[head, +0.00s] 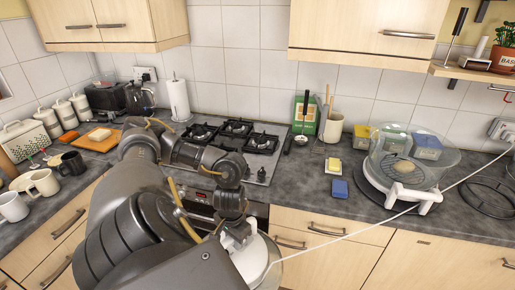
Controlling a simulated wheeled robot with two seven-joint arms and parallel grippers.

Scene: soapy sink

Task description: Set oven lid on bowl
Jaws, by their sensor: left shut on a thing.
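The glass bowl (376,158) sits on a white stand at the right of the counter, with a rack and a pale round item inside. Its top looks uncovered. My left gripper (238,236) is low in the middle of the view, shut on the white oven lid (258,264). The lid is in front of the counter edge, well to the left of the bowl and apart from it. My arm hides much of the lid, and the fingertips are hard to make out. My right gripper is not in view.
A thin white cord (375,221) runs from the lid toward the wall socket (503,131). A hob (238,138), a utensil pot (333,128) and a blue sponge (339,189) are on the counter. Mugs (43,183) stand at the left. A black wire rack (490,200) lies right of the bowl.

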